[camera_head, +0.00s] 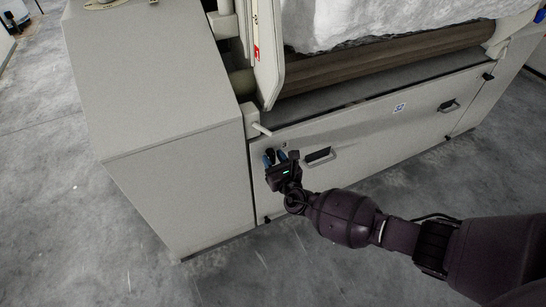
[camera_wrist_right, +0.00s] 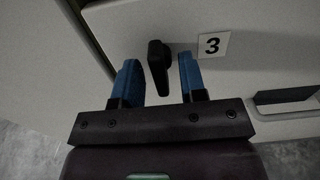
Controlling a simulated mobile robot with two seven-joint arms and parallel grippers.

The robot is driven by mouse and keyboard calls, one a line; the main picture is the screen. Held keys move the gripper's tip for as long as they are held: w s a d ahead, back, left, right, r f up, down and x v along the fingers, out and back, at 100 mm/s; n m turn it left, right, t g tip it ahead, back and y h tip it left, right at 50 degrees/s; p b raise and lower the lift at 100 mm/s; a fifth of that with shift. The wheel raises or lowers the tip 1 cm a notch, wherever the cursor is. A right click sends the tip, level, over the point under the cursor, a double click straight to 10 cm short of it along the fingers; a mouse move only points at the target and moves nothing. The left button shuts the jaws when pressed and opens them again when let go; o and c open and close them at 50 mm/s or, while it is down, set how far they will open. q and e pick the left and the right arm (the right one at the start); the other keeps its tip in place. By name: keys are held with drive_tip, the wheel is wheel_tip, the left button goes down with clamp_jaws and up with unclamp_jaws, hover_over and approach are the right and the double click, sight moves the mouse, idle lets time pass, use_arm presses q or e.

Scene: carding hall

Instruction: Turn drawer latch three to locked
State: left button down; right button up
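The drawer latch three is a small black handle (camera_wrist_right: 157,68) on the pale drawer front, just left of a white label with a black 3 (camera_wrist_right: 213,45). In the wrist view it stands nearly upright, tilted slightly. My right gripper (camera_wrist_right: 159,75) is open, its blue fingers on either side of the latch with a gap to each. In the head view my right gripper (camera_head: 275,158) is at the left end of the drawer front (camera_head: 370,128), the latch (camera_head: 269,153) partly hidden by it. My left gripper is not in view.
A large grey cabinet (camera_head: 150,90) stands to the left. A short pale lever (camera_head: 261,129) sticks out above the latch.

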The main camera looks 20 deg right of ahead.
drive_tip(key=s+p, duration=0.2)
drive_tip(key=s, duration=0.8)
drive_tip(key=shift+d, duration=0.2)
drive_tip(key=shift+s, duration=0.1)
